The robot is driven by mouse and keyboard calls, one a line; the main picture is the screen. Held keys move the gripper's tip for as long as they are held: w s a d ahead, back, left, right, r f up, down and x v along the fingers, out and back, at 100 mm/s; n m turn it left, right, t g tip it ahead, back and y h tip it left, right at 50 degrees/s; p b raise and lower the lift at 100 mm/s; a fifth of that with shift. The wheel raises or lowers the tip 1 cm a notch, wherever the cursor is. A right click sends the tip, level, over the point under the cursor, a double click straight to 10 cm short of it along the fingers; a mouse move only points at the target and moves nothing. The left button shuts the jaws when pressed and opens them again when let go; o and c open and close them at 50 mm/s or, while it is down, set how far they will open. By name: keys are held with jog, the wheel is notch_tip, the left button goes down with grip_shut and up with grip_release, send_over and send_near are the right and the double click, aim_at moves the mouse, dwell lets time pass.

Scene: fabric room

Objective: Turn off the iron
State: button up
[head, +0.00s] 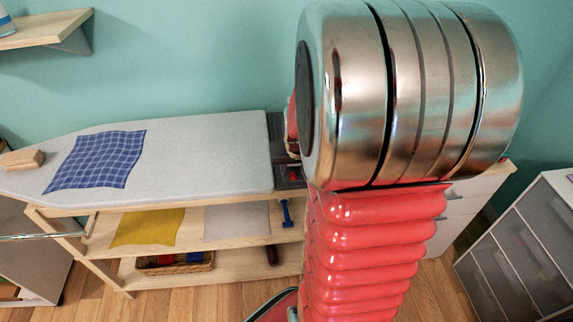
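The ironing board (210,155) stands against the wall, with a dark rest (290,177) at its right end. A small strip of something red and grey shows above this rest, at the left edge of my arm. It may be part of the iron, but I cannot tell. No iron is clearly seen, and its switch does not show. My large metal and red arm fills the right middle of the view and hides what lies behind it. My gripper is not in view.
A blue checked cloth (97,160) and a wooden block (22,160) lie on the board. Shelves below hold a yellow cloth (147,227), a grey cloth (237,221) and a basket (174,265). A drawer unit (520,250) stands at the right. A wall shelf (45,28) is upper left.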

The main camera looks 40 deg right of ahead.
jog(key=shift+w+d+f, duration=0.1)
jog(key=shift+w+f, duration=0.1)
jog(key=shift+f, duration=0.45)
grip_shut()
